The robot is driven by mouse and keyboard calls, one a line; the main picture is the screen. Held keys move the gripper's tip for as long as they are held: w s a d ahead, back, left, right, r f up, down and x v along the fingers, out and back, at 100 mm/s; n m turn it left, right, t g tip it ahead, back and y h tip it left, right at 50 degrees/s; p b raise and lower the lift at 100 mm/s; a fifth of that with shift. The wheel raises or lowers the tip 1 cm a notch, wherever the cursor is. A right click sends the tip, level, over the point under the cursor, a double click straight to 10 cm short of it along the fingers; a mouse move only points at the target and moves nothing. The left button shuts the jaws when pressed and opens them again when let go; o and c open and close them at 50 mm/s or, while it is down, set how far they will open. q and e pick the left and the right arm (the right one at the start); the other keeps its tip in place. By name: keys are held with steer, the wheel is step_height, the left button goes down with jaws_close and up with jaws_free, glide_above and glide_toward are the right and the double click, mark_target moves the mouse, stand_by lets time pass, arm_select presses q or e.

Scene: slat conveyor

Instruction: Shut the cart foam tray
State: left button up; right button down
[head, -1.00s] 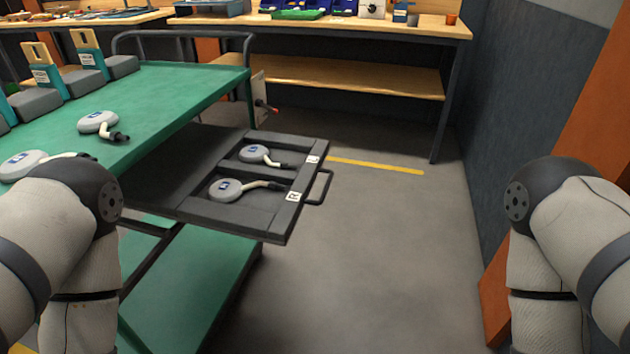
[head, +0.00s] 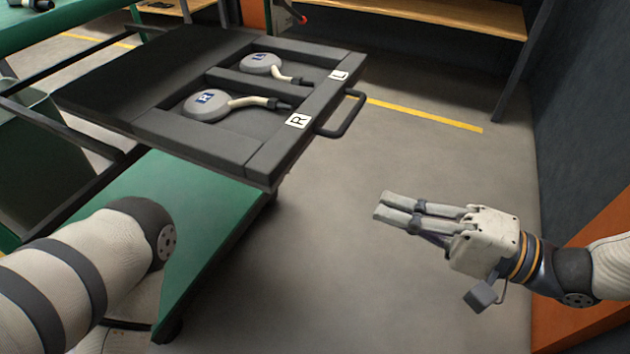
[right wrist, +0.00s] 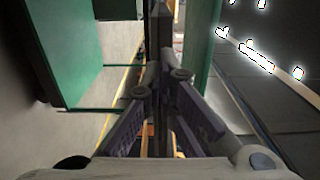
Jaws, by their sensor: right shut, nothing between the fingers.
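The dark foam tray (head: 222,158) is pulled out from the green cart (head: 70,30) and stands over the cart's lower green shelf. Its black handle (head: 343,116) is on its right front edge. Two grey round-headed parts with bent stems lie in its cutouts: one marked R (head: 207,104) beside the R label, one marked L (head: 262,65) beside the L label. My right gripper (head: 380,206) is shut and empty, to the right of and nearer than the handle, apart from it. In the right wrist view its fingers (right wrist: 165,85) meet at the tips.
A wooden workbench (head: 450,14) stands at the back, with a dark wall (head: 590,120) on the right. Grey floor with a yellow line (head: 425,114) lies clear between tray and wall. The lower green shelf (head: 200,190) sits below the tray.

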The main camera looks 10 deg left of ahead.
mark_target(280, 174)
steer(key=x, duration=1.4)
steer(key=shift+s+a+r+b, duration=0.1)
steer(key=shift+s+r+b, duration=0.05)
steer(key=shift+s+b, duration=0.15)
arm_select(q)
steer(key=shift+s+a+f, duration=0.1)
steer(key=shift+s+f, duration=0.15)
steer(key=shift+f, duration=0.05)
